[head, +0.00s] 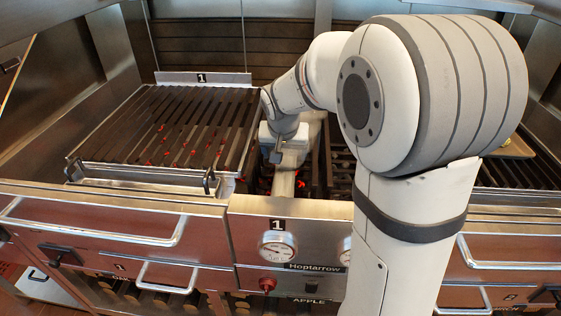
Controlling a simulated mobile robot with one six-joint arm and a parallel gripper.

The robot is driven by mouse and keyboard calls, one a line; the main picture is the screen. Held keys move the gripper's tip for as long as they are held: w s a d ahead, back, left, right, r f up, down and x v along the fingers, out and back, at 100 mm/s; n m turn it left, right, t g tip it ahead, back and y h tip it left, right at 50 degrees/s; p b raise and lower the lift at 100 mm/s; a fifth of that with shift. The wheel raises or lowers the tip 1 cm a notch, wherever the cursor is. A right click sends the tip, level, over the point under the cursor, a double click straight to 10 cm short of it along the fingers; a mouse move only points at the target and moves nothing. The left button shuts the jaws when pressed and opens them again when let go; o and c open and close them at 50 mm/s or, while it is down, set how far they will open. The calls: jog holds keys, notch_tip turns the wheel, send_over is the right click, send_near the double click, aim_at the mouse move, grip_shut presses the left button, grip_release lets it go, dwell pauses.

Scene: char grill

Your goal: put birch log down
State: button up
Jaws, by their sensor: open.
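The birch log (284,182) is a pale, long piece lying lengthwise in the gap between the left grill grate and the grate to its right. Its near end points toward the front panel. Red embers glow beside it. My gripper (278,152) is over the log's middle, with its jaws open. I cannot tell whether the fingers touch the log. My wrist and arm hide part of the log's far end and much of the right side.
The left grate (165,125) with a "1" plate stands beside the gap, with raised handles at its front corners. Another grate (510,174) is at the right, with a tan board (512,148) behind. Front panels carry a gauge (277,247) and bar handles.

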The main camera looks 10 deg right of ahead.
jog(key=shift+v, duration=1.35)
